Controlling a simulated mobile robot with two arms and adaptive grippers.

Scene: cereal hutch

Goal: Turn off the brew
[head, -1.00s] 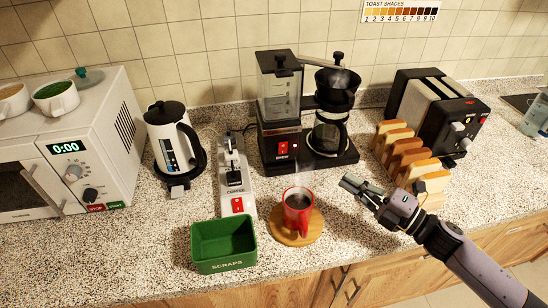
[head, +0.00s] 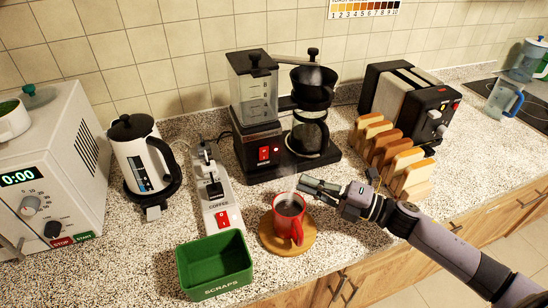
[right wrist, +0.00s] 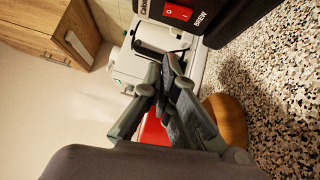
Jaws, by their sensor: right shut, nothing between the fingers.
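The coffee brewer (head: 290,165) stands at the back middle of the counter, with a clear tank at left and a dark carafe at right. Its red brew switch (head: 264,153) is on the front of its base. In the right wrist view the red switch (right wrist: 178,12), with 0 and 1 marks and the word BREW, shows at the top edge. My right gripper (head: 303,184) is shut and empty, in front of the brewer and just above and beside the red mug (head: 289,207). In the right wrist view its fingers (right wrist: 168,75) meet, below the switch and apart from it. My left gripper is out of view.
The steaming mug stands on a round wooden coaster (head: 266,240). A bread rack (head: 408,165) and toaster (head: 405,95) stand right. Bare counter lies between brewer and mug.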

